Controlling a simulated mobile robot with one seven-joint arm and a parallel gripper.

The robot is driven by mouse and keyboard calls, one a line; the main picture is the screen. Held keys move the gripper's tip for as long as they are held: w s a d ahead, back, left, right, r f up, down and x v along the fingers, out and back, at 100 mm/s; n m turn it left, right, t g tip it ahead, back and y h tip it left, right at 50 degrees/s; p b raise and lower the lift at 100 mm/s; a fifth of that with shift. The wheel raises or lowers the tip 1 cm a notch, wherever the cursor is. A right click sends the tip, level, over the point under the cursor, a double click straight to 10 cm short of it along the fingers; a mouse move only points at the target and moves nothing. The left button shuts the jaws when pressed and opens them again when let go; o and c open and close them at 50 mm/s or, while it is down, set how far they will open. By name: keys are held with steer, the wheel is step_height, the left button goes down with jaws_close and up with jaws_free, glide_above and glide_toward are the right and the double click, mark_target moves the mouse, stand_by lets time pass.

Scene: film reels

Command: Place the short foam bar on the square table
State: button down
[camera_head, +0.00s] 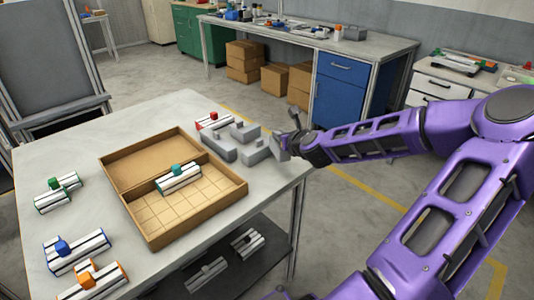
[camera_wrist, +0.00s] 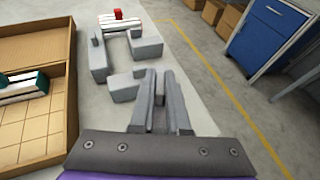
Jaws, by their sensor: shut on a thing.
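The square table (camera_head: 62,140) has a pale grey top, and part of it shows in the wrist view (camera_wrist: 188,72). In the wrist view my gripper (camera_wrist: 160,78) is shut on a small grey piece, the short foam bar (camera_wrist: 159,88), which is mostly hidden between the fingers. I cannot tell whether the bar touches the table. Other grey foam pieces stand just left of my gripper: a long one (camera_head: 218,148), one behind (camera_head: 245,131) and a short block (camera_wrist: 125,88).
An open cardboard box (camera_head: 148,238) with a gridded floor holds a film piece with a teal knob (camera_head: 178,177). A red-knobbed piece (camera_head: 212,121) lies behind the foam. Green (camera_head: 57,192), blue (camera_head: 76,252) and orange (camera_head: 95,282) ones lie left. The table's far left is clear.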

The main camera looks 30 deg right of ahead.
mark_target(280, 153)
step_height(280, 153, down, 6)
steer(key=shift+f+b, duration=0.25)
steer(key=shift+b, duration=0.4)
steer(key=shift+f, duration=0.1)
steer(key=c, duration=0.9)
jaws_free()
steer(key=shift+r, duration=0.2)
steer(key=p+v, duration=0.2)
steer(key=v, duration=1)
steer(key=shift+p, duration=0.3)
steer(key=shift+a+f, duration=0.1)
